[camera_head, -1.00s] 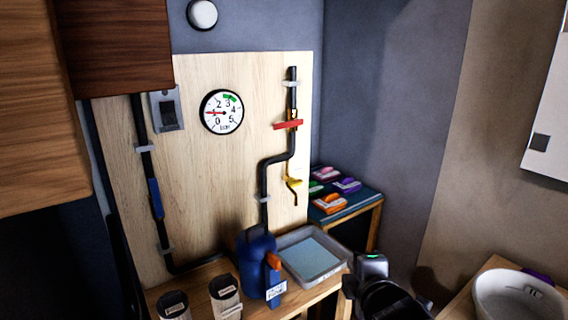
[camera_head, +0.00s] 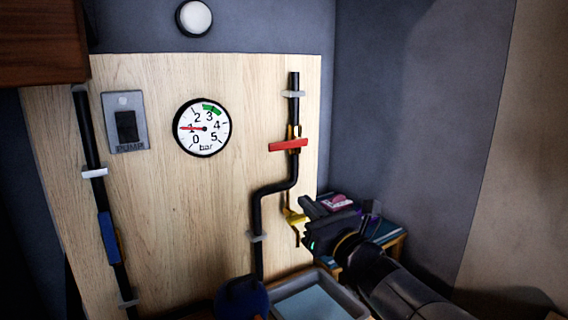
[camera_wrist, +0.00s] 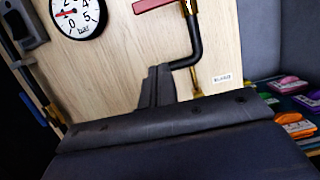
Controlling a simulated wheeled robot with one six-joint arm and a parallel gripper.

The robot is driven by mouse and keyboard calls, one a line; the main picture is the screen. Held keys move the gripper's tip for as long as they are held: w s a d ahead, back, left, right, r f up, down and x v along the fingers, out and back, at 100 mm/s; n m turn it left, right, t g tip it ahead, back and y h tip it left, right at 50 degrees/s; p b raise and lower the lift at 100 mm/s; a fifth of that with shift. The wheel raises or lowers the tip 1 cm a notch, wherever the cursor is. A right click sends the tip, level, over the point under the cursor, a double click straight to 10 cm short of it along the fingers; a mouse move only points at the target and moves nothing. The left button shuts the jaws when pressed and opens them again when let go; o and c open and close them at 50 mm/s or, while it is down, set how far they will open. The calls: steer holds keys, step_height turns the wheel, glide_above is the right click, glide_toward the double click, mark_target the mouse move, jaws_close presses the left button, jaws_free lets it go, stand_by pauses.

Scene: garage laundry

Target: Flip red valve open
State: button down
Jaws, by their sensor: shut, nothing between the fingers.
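The red valve handle (camera_head: 288,145) lies crosswise, almost level, on the black vertical pipe (camera_head: 294,110) at the right of the wooden panel. It also shows at the top of the wrist view (camera_wrist: 152,4). My gripper (camera_head: 304,216) is below and slightly right of the handle, apart from it, near the yellow tap (camera_head: 293,216). In the wrist view my gripper's fingers (camera_wrist: 158,84) are together and empty, pointing toward the panel. The gripper partly hides the lower pipe and tap. The round gauge (camera_head: 203,128) has its red needle near 1.
A blue container (camera_head: 242,298) and a grey tray (camera_head: 318,301) stand below the panel. A side shelf with colourful packets (camera_wrist: 291,117) is at the right. A grey switch box (camera_head: 126,122) and a blue-sleeved pipe (camera_head: 108,237) are on the left. Space before the upper panel is clear.

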mark_target(287, 144)
steer(key=shift+w+a, duration=0.1)
stand_by(0.3)
steer(key=w+a+r+p, duration=0.4)
steer(key=w+a+r, duration=0.1)
steer(key=w+r, duration=0.1)
steer(key=shift+w+a+r+p, duration=0.15)
steer(key=shift+w+r+p, duration=0.15)
steer(key=shift+w, duration=0.6)
